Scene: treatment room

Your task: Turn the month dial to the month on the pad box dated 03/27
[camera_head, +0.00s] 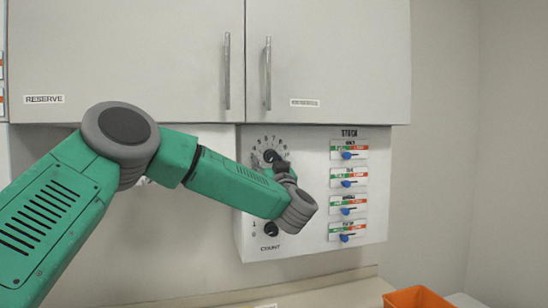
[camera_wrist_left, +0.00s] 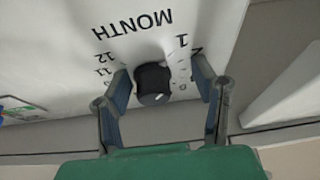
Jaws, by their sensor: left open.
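The month dial (camera_wrist_left: 153,80) is a dark round knob with a white mark. It sits on the white panel below the word MONTH, which appears inverted in the left wrist view. The mark points toward the lower right there; the number it meets cannot be read. My left gripper (camera_wrist_left: 163,76) is open, one finger on each side of the knob, with visible gaps. In the head view the left gripper (camera_head: 283,170) is at the dial (camera_head: 270,156) and partly covers its scale. The pad box dated 03/27 is not seen. My right gripper is not in view.
The panel (camera_head: 300,245) also carries a COUNT dial (camera_head: 270,229) below and several blue STOCK sliders (camera_head: 347,155) on the right. Closed cabinets (camera_head: 330,60) with bar handles hang above. An orange bin (camera_head: 418,298) is at the lower right, by the counter (camera_head: 330,296).

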